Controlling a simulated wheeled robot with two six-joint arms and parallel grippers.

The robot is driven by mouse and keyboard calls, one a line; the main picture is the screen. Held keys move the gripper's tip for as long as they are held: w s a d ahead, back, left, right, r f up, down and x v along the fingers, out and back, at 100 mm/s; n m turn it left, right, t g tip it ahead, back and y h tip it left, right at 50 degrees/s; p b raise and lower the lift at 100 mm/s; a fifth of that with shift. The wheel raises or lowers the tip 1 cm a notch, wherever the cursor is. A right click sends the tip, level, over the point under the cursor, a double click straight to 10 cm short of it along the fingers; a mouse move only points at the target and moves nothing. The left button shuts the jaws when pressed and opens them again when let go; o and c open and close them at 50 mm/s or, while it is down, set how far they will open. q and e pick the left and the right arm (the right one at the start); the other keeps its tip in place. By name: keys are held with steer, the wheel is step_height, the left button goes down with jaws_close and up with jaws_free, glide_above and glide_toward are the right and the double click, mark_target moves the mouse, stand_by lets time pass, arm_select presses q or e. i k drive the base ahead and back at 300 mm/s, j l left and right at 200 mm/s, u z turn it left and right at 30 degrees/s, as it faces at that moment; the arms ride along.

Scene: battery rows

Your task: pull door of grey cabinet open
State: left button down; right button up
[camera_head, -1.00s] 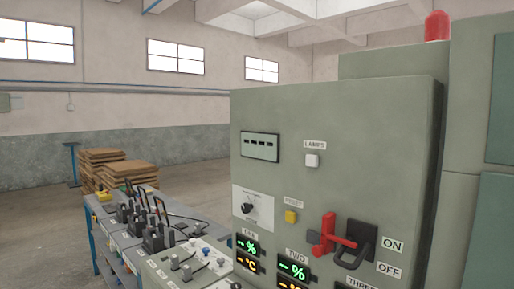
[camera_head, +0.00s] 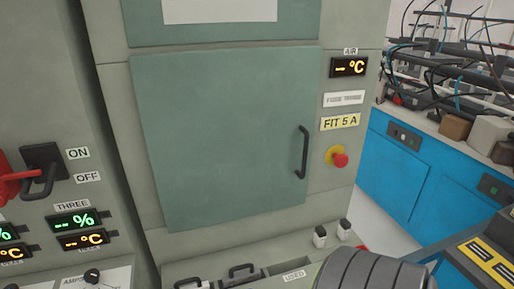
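The grey cabinet (camera_head: 345,190) fills the middle of the head view. Its flat grey-green door (camera_head: 225,140) is shut, flush with the front. A black bar handle (camera_head: 303,152) stands upright near the door's right edge. Neither of my grippers shows, and nothing touches the handle.
Right of the door are an AIR display (camera_head: 348,68), a "FIT 5 A" label (camera_head: 340,122) and a red button (camera_head: 340,160). Below is a ledge with black handles (camera_head: 242,270). A red lever (camera_head: 15,185) is at left. Blue cupboards (camera_head: 385,165) stand at right.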

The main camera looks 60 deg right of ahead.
mark_target(229, 133)
steer(key=z, duration=1.55)
steer(key=l+z, duration=0.1)
steer(key=l, duration=0.15)
steer(key=k, duration=0.05)
